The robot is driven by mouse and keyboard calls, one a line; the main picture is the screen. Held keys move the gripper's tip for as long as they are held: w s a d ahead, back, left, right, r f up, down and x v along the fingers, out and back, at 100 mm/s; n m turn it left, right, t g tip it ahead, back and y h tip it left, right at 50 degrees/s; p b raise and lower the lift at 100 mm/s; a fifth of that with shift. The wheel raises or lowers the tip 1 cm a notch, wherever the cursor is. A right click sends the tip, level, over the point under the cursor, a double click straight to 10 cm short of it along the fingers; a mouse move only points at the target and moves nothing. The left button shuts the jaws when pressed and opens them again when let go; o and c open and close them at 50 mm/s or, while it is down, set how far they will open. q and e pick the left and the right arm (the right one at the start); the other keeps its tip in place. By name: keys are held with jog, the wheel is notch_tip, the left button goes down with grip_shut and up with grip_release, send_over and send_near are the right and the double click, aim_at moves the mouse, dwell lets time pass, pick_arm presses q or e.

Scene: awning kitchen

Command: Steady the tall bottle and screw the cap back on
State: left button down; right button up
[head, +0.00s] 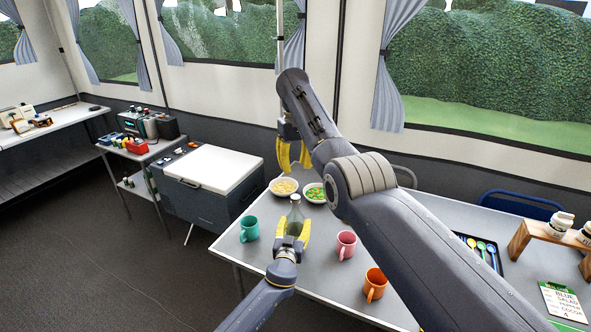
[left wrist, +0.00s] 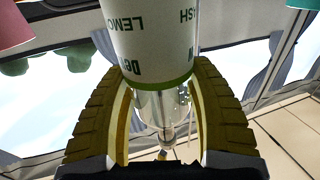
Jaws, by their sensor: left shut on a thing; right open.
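The tall bottle (head: 296,211) stands upright near the front left part of the table, with a clear neck at its top. My left gripper (head: 292,226) is shut around its body from the near side. In the left wrist view the bottle (left wrist: 150,45) shows a white label with a green edge and a clear part between the two yellow fingers. My right gripper (head: 294,166) is open and empty, pointing down above and beyond the bottle. I cannot make out a separate cap; my right arm hides part of the table.
A teal mug (head: 249,229) stands left of the bottle, a pink mug (head: 346,244) right of it and an orange mug (head: 375,284) nearer. Two food bowls, one yellowish (head: 284,187) and one with greens (head: 315,193), sit just behind. A spoon tray (head: 480,250) is further right.

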pick_arm(q)
jog(key=shift+c, duration=1.9)
grip_release()
jog(key=s+a, duration=0.2)
jog(key=s, duration=0.9)
jog(key=shift+s, duration=0.4)
jog(key=shift+a, duration=0.15)
jog(key=shift+f, duration=0.1)
